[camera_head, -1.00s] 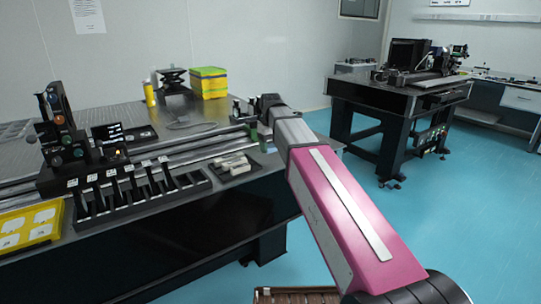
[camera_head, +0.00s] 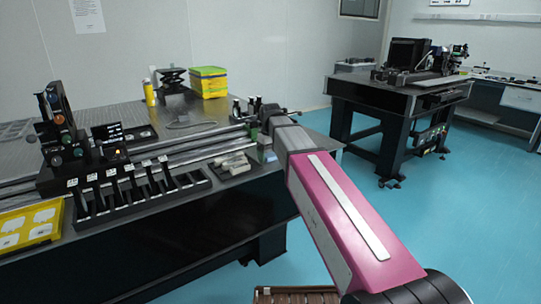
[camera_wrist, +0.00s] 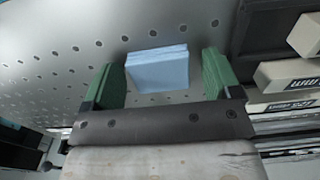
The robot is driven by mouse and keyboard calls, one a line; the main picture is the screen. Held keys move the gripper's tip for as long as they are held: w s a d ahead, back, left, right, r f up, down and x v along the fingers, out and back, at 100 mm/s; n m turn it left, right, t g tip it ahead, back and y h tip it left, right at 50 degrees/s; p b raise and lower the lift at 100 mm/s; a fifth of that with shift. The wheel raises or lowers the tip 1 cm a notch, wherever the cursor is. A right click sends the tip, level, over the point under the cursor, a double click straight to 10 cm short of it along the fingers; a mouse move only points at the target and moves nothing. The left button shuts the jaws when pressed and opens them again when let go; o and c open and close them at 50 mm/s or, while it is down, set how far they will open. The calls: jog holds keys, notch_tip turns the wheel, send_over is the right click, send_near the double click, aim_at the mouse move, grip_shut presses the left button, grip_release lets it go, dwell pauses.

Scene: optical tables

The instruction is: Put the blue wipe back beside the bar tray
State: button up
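The blue wipe (camera_wrist: 158,69), a small pale-blue folded block, is between the green fingers of my gripper (camera_wrist: 165,80) in the wrist view. A gap shows at its right side; the left finger is close to its left edge. The fingers are apart. The wipe also shows small in the head view (camera_head: 270,156), below the gripper end, near the table's front edge. Whether it rests fully on the table is hard to tell. The dark bar tray (camera_wrist: 262,38) with pale labelled bars lies just right of the right finger; in the head view its bars (camera_head: 234,163) are left of the wipe.
The perforated optical table (camera_head: 110,116) carries long metal rails (camera_head: 200,144) behind the tray. A black rack (camera_head: 140,197) with several slots stands to the left, a yellow tray (camera_head: 30,226) farther left. Yellow-green boxes (camera_head: 209,83) stand at the back. Open floor lies right.

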aim_at(271, 155)
notch_tip(271, 155, up, 12)
jog(key=shift+r, duration=0.15)
dwell(0.6)
